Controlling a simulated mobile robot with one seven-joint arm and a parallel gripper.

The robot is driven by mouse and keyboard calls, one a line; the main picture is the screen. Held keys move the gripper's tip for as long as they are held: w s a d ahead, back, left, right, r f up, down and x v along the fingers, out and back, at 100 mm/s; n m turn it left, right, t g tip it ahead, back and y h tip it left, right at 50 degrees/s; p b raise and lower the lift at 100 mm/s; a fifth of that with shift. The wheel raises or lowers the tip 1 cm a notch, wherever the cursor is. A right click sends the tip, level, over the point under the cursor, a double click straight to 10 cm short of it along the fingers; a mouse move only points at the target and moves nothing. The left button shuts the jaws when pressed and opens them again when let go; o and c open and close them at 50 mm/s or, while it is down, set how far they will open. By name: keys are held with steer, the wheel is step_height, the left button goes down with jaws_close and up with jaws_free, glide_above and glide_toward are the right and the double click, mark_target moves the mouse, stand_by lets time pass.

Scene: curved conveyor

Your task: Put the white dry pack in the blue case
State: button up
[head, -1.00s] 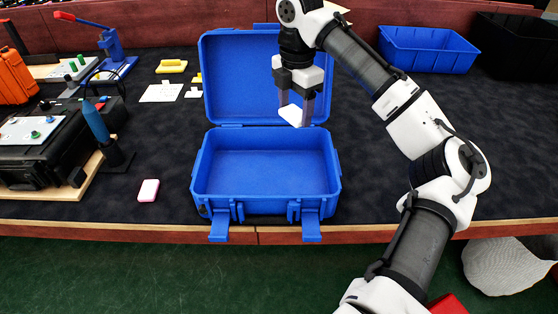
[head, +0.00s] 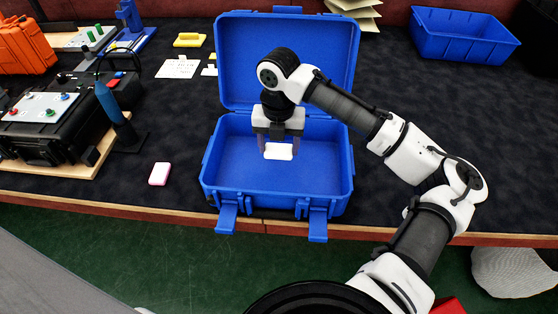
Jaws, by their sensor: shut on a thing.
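The blue case (head: 240,180) stands open at the front edge of the table, with its lid (head: 236,60) raised at the back and two latches hanging at the front. My gripper (head: 279,150) points down over the case and is shut on the white dry pack (head: 279,152). The pack looks small, flat and pale. It hangs over the open part of the case, and I cannot tell its exact height above the case floor. The visible floor of the case is empty.
A small white-and-pink block (head: 159,174) lies left of the case. A black box with a panel (head: 37,107), a blue-handled tool (head: 108,102) and an orange case (head: 22,47) stand further left. A blue bin (head: 464,36) is at the back right. The table right of the case is clear.

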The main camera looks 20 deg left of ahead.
mark_target(279, 171)
steer(key=shift+f, duration=3.5)
steer(key=shift+f, duration=0.15)
steer(key=o, duration=0.9)
steer(key=shift+o, duration=0.2)
step_height(279, 171, up, 12)
steer(key=shift+r+b, duration=0.2)
steer(key=shift+b, duration=0.25)
